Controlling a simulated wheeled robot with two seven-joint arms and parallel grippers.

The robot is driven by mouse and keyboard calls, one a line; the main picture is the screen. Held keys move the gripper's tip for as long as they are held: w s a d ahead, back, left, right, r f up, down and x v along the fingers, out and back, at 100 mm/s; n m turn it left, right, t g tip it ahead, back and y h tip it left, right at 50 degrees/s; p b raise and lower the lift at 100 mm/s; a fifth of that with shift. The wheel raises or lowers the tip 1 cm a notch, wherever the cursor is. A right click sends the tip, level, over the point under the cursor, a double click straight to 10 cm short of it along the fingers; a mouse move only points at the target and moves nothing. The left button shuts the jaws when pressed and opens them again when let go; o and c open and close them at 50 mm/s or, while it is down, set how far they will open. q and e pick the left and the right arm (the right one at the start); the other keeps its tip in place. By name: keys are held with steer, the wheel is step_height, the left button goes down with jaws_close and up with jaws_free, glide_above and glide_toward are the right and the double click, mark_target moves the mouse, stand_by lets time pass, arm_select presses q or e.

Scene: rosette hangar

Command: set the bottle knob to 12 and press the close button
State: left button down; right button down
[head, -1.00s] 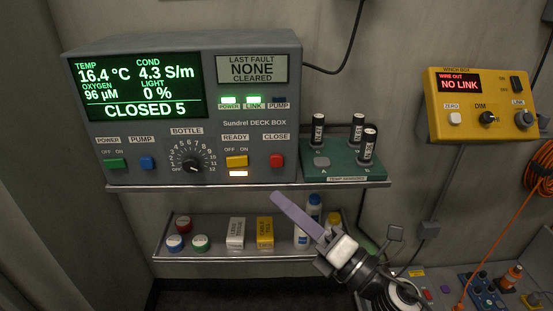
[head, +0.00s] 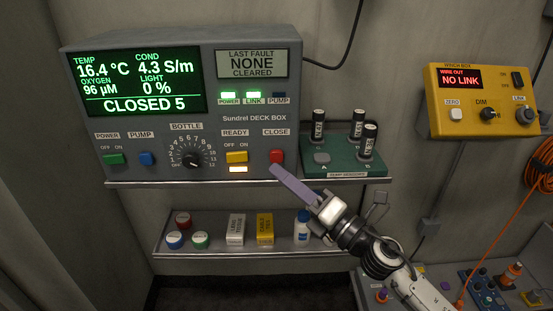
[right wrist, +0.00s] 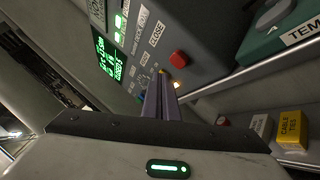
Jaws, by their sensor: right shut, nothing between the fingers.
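The deck box (head: 245,125) stands on the upper shelf, its display (head: 136,84) reading CLOSED 5. The black bottle knob (head: 191,158) sits in its numbered dial; its pale mark seems to point lower right, towards 12, but is small. The red close button (head: 277,155) is at the panel's lower right and also shows in the right wrist view (right wrist: 179,59). My right gripper (head: 274,169) is shut and empty, its purple fingertips just below the close button in the head view. In the right wrist view the fingers (right wrist: 160,88) point at the panel beside the button; contact cannot be told. My left gripper is out of view.
A green sensor stand (head: 345,168) with black-capped cylinders stands right of the deck box. The lower shelf (head: 215,254) holds small jars, boxes and a bottle (head: 302,225). A yellow winch box (head: 480,100) hangs at right. The upper shelf edge (head: 225,182) runs under the panel.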

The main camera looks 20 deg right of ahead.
steer(key=shift+w+d, duration=0.2)
steer(key=shift+w, duration=0.6)
steer(key=shift+w, duration=0.1)
stand_by(1.4)
steer(key=shift+w+d, duration=0.15)
steer(key=shift+w, duration=0.15)
steer(key=shift+w+d, duration=0.1)
steer(key=shift+w, duration=0.35)
stand_by(0.7)
steer(key=shift+s, duration=0.15)
steer(key=shift+s+a, duration=0.2)
steer(key=shift+s, duration=0.5)
steer(key=s, duration=0.2)
steer(key=s+a, duration=0.1)
steer(key=s, duration=0.2)
steer(key=shift+a+p, duration=0.2)
steer(key=shift+p, duration=0.15)
